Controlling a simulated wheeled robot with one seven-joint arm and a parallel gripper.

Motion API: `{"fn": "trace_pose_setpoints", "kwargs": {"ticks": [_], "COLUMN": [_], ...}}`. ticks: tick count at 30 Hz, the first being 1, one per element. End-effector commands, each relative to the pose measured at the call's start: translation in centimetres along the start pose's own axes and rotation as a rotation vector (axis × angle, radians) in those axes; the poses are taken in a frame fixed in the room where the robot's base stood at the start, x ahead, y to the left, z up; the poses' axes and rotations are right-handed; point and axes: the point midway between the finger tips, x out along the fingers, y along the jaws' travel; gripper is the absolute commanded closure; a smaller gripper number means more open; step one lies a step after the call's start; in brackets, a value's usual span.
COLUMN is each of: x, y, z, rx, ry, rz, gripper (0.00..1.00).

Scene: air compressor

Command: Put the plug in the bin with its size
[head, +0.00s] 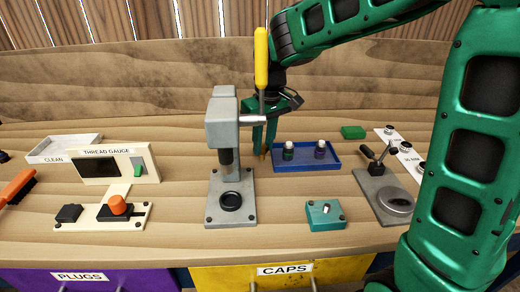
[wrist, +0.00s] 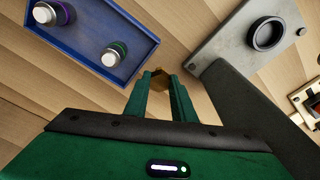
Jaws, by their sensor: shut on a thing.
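My gripper (head: 265,145) is shut on a small brass-coloured piece, which I take to be the plug (wrist: 158,77). In the wrist view the piece sits between the two green fingertips, with part of it hidden by them. In the head view it shows only as a small orange-brown bit under the fingers, just right of the grey press and left of the blue tray. Its size cannot be read. A purple drawer front labelled PLUGS (head: 92,281) is at the front left. A yellow one labelled CAPS (head: 330,271) is beside it.
The grey press (head: 222,125), with its upright yellow-handled lever (head: 261,60), stands close to my gripper. The blue tray (head: 290,168) holds two ringed fittings. A thread gauge (head: 110,165), a white CLEAN tray (head: 45,157), a teal block (head: 325,214) and a grey fixture (head: 372,190) occupy the bench.

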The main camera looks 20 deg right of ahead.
Motion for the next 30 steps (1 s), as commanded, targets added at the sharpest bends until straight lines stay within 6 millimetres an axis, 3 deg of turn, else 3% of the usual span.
{"fn": "trace_pose_setpoints", "kwargs": {"ticks": [5,16,17,19,30], "x": [1.9,2.2,2.2,2.2,1.8], "y": [0.0,0.0,0.0,0.0,-0.1], "z": [0.2,0.3,0.3,0.3,0.2], "rx": [0.000,-0.001,-0.001,-0.001,-0.002], "ry": [-0.001,0.000,0.000,0.000,0.001], "rz": [0.000,0.000,0.000,0.000,0.000], "gripper": [1.00,1.00,0.72,0.58,0.58]}}
